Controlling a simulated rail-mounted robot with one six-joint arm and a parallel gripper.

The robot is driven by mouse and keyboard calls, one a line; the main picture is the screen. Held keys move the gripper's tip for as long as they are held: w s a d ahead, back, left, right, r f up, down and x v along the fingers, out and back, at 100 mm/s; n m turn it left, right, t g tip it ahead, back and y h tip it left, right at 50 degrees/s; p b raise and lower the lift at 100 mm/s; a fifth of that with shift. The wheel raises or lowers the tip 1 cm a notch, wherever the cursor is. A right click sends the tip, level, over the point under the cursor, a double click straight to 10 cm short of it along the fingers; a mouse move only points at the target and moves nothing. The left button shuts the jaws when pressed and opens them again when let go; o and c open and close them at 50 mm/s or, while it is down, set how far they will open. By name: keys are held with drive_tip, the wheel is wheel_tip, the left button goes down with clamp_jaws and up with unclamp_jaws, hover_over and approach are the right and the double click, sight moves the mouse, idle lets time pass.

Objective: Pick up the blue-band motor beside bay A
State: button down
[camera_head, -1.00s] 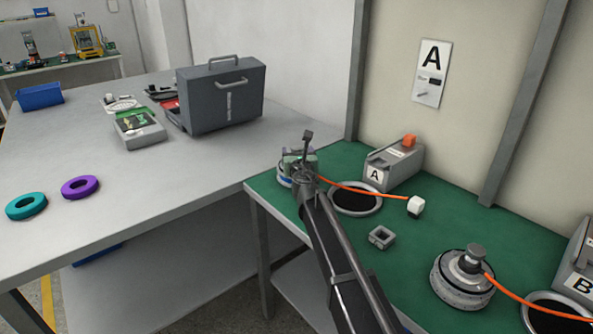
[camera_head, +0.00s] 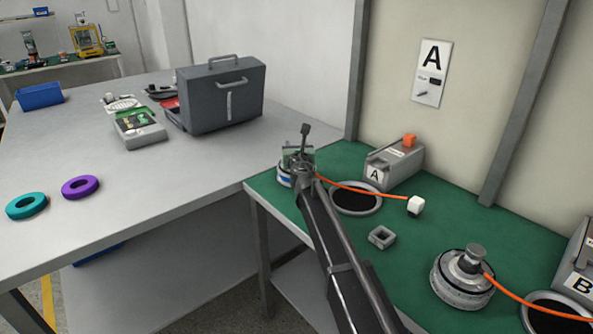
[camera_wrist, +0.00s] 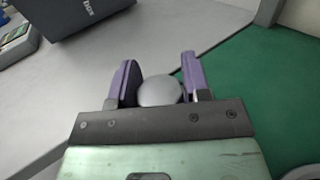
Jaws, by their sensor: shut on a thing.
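The blue-band motor (camera_head: 284,180) stands at the left corner of the green mat, beside bay A (camera_head: 356,198). Its blue and white side shows in the head view; my arm hides most of it. In the wrist view its rounded grey top (camera_wrist: 160,91) sits between the two purple fingers of my gripper (camera_wrist: 160,84), which is shut on it. An orange cable (camera_head: 350,186) runs from near the motor to a white plug (camera_head: 415,206) on the mat. I cannot tell whether the motor has left the mat.
The box marked A (camera_head: 395,165) stands behind the bay's dark ring. A grey square block (camera_head: 382,237) and a second motor (camera_head: 462,280) are on the mat to the right. A grey case (camera_head: 222,98) and teal (camera_head: 27,206) and purple rings (camera_head: 80,187) lie on the left table.

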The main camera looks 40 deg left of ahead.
drive_tip(key=shift+r, duration=0.1)
idle(0.3)
wheel_tip(320, 180, up, 20)
drive_tip(key=p, duration=2)
drive_tip(key=shift+w+f, duration=0.1)
drive_tip(key=shift+f, duration=0.1)
